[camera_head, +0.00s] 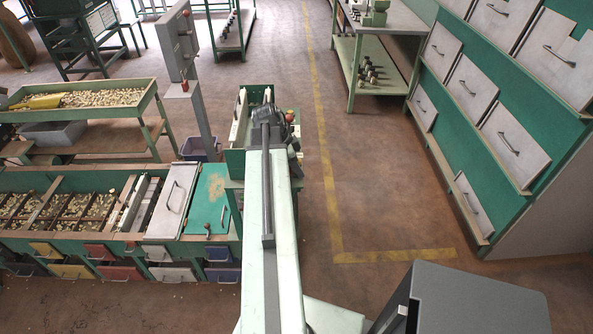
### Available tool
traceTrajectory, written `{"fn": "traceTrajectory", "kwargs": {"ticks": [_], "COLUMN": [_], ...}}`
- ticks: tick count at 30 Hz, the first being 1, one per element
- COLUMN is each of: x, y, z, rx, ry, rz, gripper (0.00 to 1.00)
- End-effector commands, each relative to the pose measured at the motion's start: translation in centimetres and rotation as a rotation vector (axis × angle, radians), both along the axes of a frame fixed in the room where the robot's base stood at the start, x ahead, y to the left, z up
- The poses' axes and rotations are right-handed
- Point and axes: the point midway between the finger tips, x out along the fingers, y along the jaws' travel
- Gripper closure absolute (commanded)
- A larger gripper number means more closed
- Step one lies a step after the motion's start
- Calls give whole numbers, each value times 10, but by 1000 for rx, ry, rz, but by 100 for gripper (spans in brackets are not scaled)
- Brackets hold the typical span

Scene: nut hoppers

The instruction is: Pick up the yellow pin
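I cannot make out a yellow pin anywhere in the head view. My pale arm reaches forward from the bottom centre. The dark parts of my gripper (291,140) are at its far end, over the right side of a small green bin (236,160). The fingertips are not clear, so I cannot tell whether they are open or shut, or hold anything. My arm hides part of the bin and what lies in it. A small red round thing (290,115) shows beside the gripper.
A long green hopper bench (60,180) with nuts and coloured drawers stands at the left. A nut tray table (152,97) with a yellow scoop (38,102) is behind it. A green cabinet (480,45) with hopper doors stands at the right. Brown floor (375,190) between is clear.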

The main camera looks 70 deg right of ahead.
Motion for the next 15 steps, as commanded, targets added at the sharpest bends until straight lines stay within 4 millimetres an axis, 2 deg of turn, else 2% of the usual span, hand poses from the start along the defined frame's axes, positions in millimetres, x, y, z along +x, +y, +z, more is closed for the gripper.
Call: {"fn": "traceTrajectory", "kwargs": {"ticks": [1, 3, 11, 15], "x": [0, 0, 1, 1], "y": [0, 0, 0, 0], "z": [0, 0, 1, 11], "rx": [0, 0, 0, 0], "ry": [0, 0, 0, 0], "rz": [0, 0, 1, 1], "gripper": [84, 100, 100, 100]}}
